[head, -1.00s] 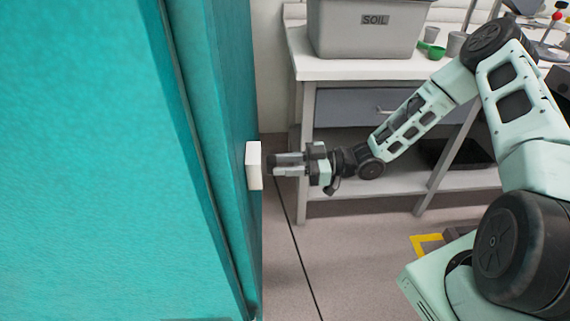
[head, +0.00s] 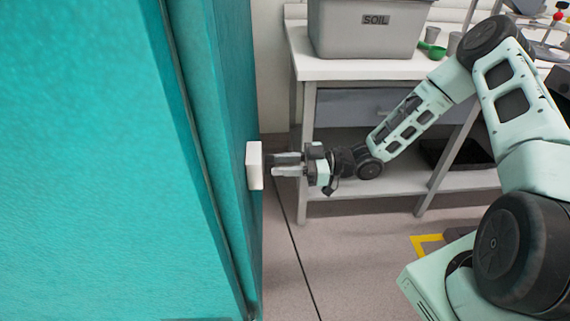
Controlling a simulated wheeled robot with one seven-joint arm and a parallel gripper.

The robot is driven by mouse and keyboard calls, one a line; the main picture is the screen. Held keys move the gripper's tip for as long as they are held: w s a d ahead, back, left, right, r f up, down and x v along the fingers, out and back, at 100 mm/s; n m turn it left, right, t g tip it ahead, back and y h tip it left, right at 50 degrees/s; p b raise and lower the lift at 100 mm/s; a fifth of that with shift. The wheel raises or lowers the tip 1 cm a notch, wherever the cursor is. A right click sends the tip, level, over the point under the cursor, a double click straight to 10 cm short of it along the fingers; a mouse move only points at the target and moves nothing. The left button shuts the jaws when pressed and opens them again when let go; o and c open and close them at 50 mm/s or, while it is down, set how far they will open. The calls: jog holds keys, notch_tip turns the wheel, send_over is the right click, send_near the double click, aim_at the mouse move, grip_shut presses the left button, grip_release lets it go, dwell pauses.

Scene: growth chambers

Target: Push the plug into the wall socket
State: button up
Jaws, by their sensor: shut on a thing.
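The white wall socket (head: 254,165) is a small box on the side face of the teal cabinet, left of centre in the head view. Its front faces right and is seen nearly edge-on, so its holes are hidden. My gripper (head: 276,164) is level with the socket, just to its right, with its fingers pointing left at it. The fingers are shut on the plug (head: 267,162), a small dark piece mostly hidden at the fingertips. The plug's front is at or very near the socket face; I cannot tell whether its pins are inside.
The teal cabinet (head: 90,160) fills the left side. A white-topped bench (head: 350,69) stands behind my arm, with a grey SOIL bin (head: 365,40) and green scoop (head: 432,50) on it. Its lower shelf (head: 400,181) is behind my gripper. The floor below is open.

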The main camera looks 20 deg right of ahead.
jog(key=shift+w+a, duration=0.1)
jog(key=shift+a, duration=0.15)
jog(key=o, duration=1.1)
jog(key=shift+c, duration=0.2)
jog(key=v, duration=1.7)
jog(key=shift+d, duration=0.2)
